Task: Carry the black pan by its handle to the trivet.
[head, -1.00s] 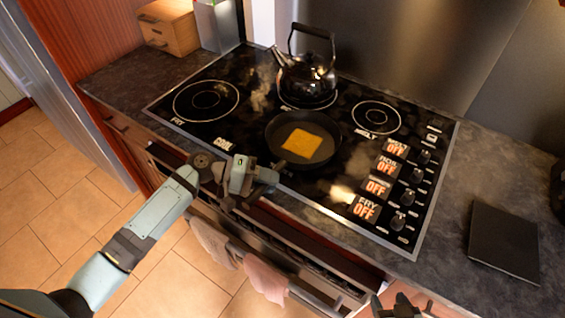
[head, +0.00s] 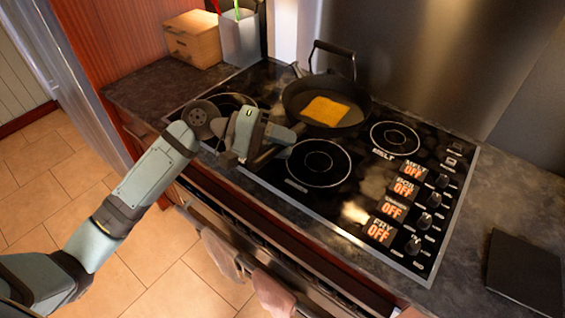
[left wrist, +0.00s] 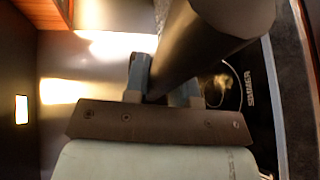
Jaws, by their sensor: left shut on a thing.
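The black pan (head: 352,101) is held up above the stove, and a yellow-orange square slice (head: 326,110) lies in it. My left gripper (head: 287,136) is shut on the pan's handle at the pan's near left side. In the left wrist view the dark handle (left wrist: 195,45) runs between the two fingers of this gripper (left wrist: 163,92). A dark, flat square (head: 526,272), which looks like the trivet, lies on the counter right of the stove. My right gripper is not in view.
A kettle stands behind the pan; mostly its black handle (head: 334,46) shows. The cooktop (head: 380,165) has control knobs on its right. A wooden box (head: 193,40) and a utensil holder (head: 240,38) stand at the back left. The counter (head: 468,235) between stove and dark square is clear.

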